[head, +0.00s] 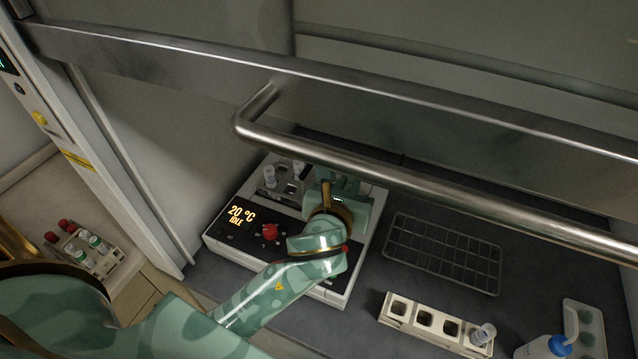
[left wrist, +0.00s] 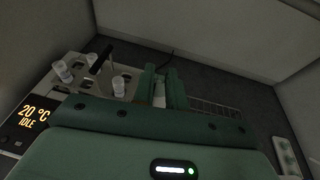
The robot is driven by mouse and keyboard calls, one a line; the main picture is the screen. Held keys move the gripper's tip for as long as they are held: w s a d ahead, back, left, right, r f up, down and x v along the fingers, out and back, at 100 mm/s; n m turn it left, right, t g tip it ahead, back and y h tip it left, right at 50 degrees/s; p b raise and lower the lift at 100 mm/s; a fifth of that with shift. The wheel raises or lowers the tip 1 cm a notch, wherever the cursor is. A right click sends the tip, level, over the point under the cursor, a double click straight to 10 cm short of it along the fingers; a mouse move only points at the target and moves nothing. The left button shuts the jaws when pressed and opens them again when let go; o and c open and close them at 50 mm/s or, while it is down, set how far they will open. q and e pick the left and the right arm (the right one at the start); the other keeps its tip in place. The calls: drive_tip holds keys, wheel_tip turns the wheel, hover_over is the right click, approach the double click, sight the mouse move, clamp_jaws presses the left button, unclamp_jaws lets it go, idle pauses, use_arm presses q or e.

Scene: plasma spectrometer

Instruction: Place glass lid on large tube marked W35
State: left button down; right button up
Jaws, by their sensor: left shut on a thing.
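My left gripper (head: 338,190) is over the right back part of a white heating block (head: 330,288) whose display reads 20 °C IDLE. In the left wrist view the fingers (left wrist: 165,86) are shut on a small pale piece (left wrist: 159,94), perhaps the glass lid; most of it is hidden. Two pale-topped tubes (left wrist: 62,70) (left wrist: 119,86) stand in the block's holes, left of the fingers and apart from them. A dark upright piece (left wrist: 101,60) stands between them. I cannot read a W35 marking on any tube. My right gripper is not in view.
The steel sash handle (head: 400,179) crosses above the work area. A wire rack (head: 445,250) lies right of the block. A beige rack (head: 428,335) with one tube (head: 484,334), a blue-capped bottle (head: 545,347) and a welled tray (head: 570,310) are in front. Another tube rack (head: 103,264) is left, outside.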

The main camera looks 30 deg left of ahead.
use_arm(q)
drive_tip(key=w+a+f+b, duration=0.1)
drive_tip(key=w+a+f, duration=0.1)
drive_tip(key=a+f, duration=0.1)
drive_tip(key=w+a+f+b, duration=0.1)
drive_tip(key=w+a+f, duration=0.2)
drive_tip(key=f, duration=0.2)
drive_tip(key=w+a+f+b, duration=0.1)
drive_tip(key=w+a+f, duration=0.2)
drive_tip(key=f, duration=0.1)
drive_tip(key=shift+a+f, duration=0.1)
drive_tip(key=shift+a, duration=0.25)
drive_tip(key=shift+f, duration=0.1)
drive_tip(key=shift+f, duration=0.15)
drive_tip(key=c, duration=1.5)
unclamp_jaws()
drive_tip(key=shift+c, duration=0.2)
drive_tip(key=shift+o, duration=0.5)
